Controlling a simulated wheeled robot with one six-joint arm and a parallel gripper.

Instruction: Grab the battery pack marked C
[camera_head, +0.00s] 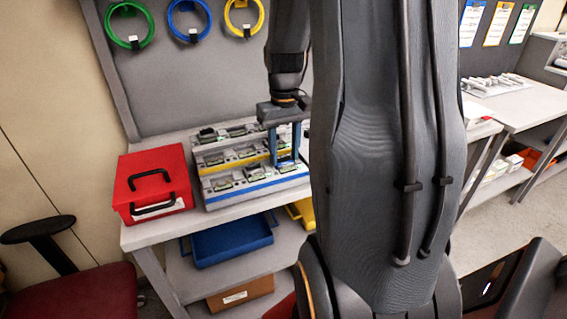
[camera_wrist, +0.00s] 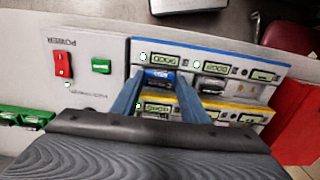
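I see no clear contact between the fingers and this block. I cannot read a letter C on any pack. The lower part of that slot and part of the yellow-edged row are hidden by my gripper's body.
A red case (camera_head: 152,186) stands left of the rack on the table. The wrist view shows a red switch (camera_wrist: 63,64) and green button (camera_wrist: 101,66) beside the rows.

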